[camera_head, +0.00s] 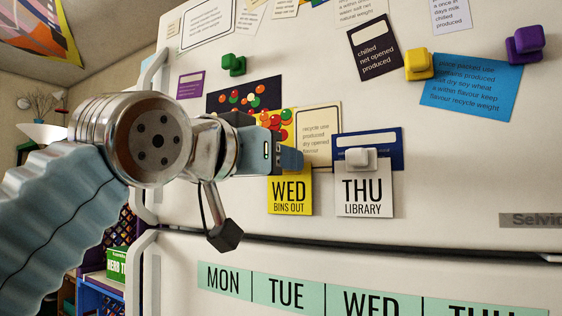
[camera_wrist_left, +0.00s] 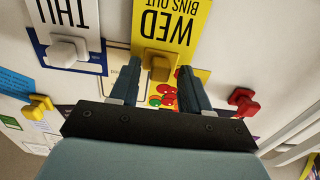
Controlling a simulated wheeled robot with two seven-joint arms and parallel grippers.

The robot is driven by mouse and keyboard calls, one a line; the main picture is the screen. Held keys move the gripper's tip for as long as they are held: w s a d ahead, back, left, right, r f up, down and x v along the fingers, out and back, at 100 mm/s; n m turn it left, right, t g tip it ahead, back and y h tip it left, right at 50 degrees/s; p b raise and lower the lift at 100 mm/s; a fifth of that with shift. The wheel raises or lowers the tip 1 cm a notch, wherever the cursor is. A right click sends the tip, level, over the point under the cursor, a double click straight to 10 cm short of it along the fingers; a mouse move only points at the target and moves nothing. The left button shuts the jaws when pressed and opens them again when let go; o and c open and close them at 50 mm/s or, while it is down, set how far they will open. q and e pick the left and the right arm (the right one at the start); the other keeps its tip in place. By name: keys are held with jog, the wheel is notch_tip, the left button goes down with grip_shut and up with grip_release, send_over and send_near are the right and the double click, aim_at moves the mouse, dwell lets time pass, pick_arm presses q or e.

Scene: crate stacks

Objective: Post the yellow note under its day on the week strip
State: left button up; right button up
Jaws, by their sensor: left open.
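The yellow note (camera_head: 290,194) reads "WED BINS OUT" and is on the upper fridge door; it also shows upside down in the left wrist view (camera_wrist_left: 183,22). A yellow magnet (camera_wrist_left: 158,63) sits on it, hidden by my gripper in the head view. My left gripper (camera_head: 288,158) is open, its fingers (camera_wrist_left: 157,85) on either side of the magnet; whether they touch it I cannot tell. The mint week strip (camera_head: 238,282) is on the lower door, showing MON, TUE, WED and part of THU, cut off by the frame. My right gripper is out of view.
A white "THU LIBRARY" note (camera_head: 364,197) under a white magnet (camera_head: 360,158) hangs just right of the yellow note. Other papers and magnets crowd the upper door. Door handles (camera_head: 147,262) stand out at the left. The door below the strip's top is mostly out of frame.

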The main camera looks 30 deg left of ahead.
pick_arm(q)
jog(key=shift+w, duration=0.1)
jog(key=shift+c, duration=0.4)
jog(key=c, duration=0.7)
jog(key=shift+s+a+b, duration=0.15)
jog(key=shift+s+b, duration=0.1)
jog(key=shift+s, duration=1)
jog(key=shift+s+a+b, duration=0.1)
jog(key=shift+s+b, duration=0.15)
jog(key=shift+s, duration=1)
